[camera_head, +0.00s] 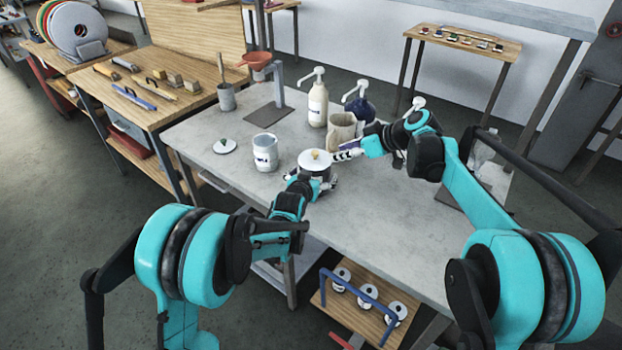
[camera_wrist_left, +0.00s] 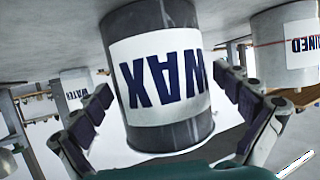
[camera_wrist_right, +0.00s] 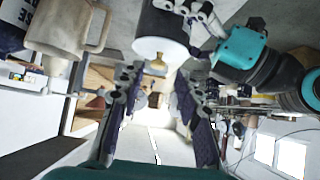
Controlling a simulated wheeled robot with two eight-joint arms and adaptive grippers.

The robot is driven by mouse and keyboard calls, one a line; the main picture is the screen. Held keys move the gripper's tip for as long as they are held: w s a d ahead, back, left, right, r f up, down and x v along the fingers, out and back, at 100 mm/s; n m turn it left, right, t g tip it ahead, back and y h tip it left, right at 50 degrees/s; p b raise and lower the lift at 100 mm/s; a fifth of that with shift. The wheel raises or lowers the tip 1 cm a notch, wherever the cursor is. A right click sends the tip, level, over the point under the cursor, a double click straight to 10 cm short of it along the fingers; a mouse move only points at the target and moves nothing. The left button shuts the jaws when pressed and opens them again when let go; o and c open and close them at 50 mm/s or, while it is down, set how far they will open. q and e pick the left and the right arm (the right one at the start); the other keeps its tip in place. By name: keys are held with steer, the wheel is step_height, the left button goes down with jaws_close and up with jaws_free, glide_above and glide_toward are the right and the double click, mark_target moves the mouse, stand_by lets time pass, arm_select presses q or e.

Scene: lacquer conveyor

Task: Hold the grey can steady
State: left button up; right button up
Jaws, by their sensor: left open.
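The grey can (camera_head: 313,172) stands on the grey table with a white lid (camera_head: 315,156) and a yellowish knob on top. In the left wrist view the can (camera_wrist_left: 165,138) is dark grey, with an upside-down WAX label. My left gripper (camera_head: 318,185) is open, with one finger on each side of the can; contact cannot be told. My right gripper (camera_head: 340,156) is open beside the lid, from the right. In the right wrist view the knob (camera_wrist_right: 157,65) shows beyond the open right fingers (camera_wrist_right: 158,105), with nothing between them.
A labelled tin (camera_head: 265,152) and a loose lid with a green knob (camera_head: 224,146) lie left of the can. A beige jug (camera_head: 341,130), a cream pump bottle (camera_head: 318,104) and a blue pump bottle (camera_head: 360,104) stand behind. The table front is clear.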

arm_select(q)
steer(key=shift+w+d+f, duration=0.15)
steer(key=shift+w+f, duration=0.1)
steer(key=shift+w, duration=0.35)
